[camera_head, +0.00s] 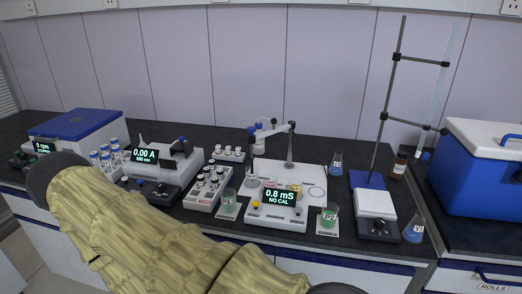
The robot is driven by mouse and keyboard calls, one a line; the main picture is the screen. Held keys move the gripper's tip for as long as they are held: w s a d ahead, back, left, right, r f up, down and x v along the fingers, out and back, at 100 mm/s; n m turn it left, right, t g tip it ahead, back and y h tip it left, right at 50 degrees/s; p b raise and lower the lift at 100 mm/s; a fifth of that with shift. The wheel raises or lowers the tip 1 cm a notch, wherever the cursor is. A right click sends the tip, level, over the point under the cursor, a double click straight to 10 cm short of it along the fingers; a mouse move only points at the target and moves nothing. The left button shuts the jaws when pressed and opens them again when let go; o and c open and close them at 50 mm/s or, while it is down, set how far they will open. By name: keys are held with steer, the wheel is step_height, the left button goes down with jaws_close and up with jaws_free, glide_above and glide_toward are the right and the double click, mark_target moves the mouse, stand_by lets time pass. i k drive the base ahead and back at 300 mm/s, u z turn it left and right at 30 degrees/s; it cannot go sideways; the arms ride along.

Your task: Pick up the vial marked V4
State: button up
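No label reading V4 can be made out at this size. Several small vials with pale caps stand in a white rack (197,203) at the middle left of the bench. Several blue-topped vials (105,158) stand in a group at the left, beside the blue-lidded box. My arm, in a beige sleeve, crosses the lower left and hides part of the bench front. My gripper is not in view.
A meter reading 0.8 mS (278,207) stands mid-bench, with labelled beakers (228,202) (328,217) at its sides. A photometer (163,168) stands left. A clamp stand (390,90), flasks (413,229) and a blue cooler (485,160) are at the right.

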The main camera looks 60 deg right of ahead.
mark_target(211, 162)
steer(key=z, duration=0.1)
steer(key=k, duration=0.25)
steer(key=z, duration=1.5)
steer(key=i, duration=0.75)
steer(key=u, duration=0.05)
